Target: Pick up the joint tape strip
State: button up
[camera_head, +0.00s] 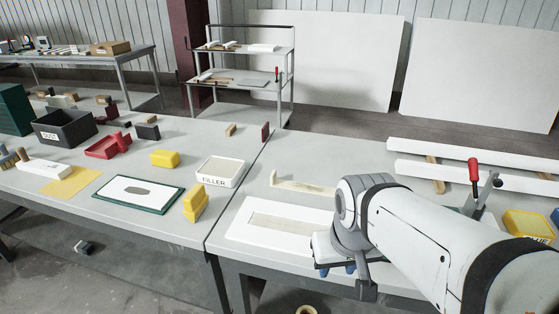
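A white panel (243,232) lies on the near worktable, with a long beige strip or recess (280,223) along its middle. A pale cream strip (300,185) with a raised left end lies behind the panel. I cannot tell for sure which of these is the joint tape strip. My gripper (337,269) is low over the right end of the panel, pointing down. The arm hides most of it and the panel's right end; small blue parts show below it. Whether its fingers are open or hold anything is not visible.
A white FILLER tray (220,171), yellow blocks (196,203) and a green-framed board (124,194) stand left of the table seam. White beams (460,158), a red-handled clamp (474,172) and a yellow bin (527,226) are at the right. The table between the cream strip and beams is clear.

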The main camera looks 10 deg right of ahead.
aim_at(317, 190)
jog(key=z, duration=2.9)
jog(key=k, duration=1.65)
jog(key=u, duration=1.6)
jog(key=i, duration=1)
jog(key=u, duration=0.05)
